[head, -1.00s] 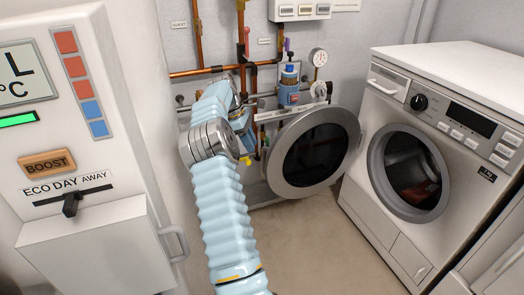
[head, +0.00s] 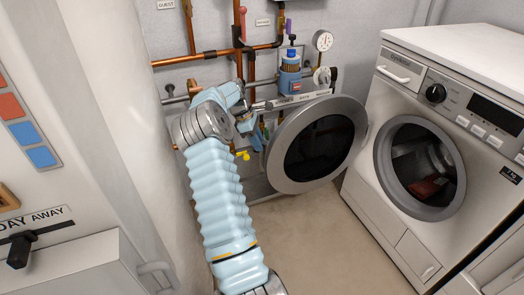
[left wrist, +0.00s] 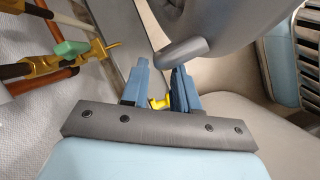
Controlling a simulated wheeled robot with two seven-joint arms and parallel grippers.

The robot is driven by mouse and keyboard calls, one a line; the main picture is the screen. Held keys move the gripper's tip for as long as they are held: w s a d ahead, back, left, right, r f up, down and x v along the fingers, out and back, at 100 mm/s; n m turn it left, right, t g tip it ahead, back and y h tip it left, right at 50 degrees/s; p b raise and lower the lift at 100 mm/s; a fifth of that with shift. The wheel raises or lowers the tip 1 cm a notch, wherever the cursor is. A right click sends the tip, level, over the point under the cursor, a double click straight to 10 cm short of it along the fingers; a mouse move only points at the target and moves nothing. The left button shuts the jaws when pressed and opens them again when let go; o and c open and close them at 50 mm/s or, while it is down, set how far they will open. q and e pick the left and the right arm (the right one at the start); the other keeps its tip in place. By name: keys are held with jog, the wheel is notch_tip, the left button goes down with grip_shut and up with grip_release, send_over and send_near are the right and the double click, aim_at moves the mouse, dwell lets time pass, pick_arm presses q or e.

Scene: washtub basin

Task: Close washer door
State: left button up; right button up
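The washer (head: 450,140) stands at the right. Its round grey door (head: 340,110) with dark glass hangs wide open to the left of the drum opening (head: 420,165). My left gripper (head: 261,133) is beside the door's left edge in the head view, partly hidden by my own arm. In the left wrist view, my blue fingers (left wrist: 161,85) are apart with a gap between them. A grey handle-like piece (left wrist: 183,52) on the door's rim (left wrist: 215,22) lies just beyond the fingertips, closer to the right finger. Whether they touch is unclear. My right gripper is out of view.
A control cabinet (head: 90,130) stands at the left. The floor (head: 310,245) before the washer is clear.

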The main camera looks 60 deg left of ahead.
pick_arm(q)
jog(key=shift+x, duration=2.1)
grip_shut()
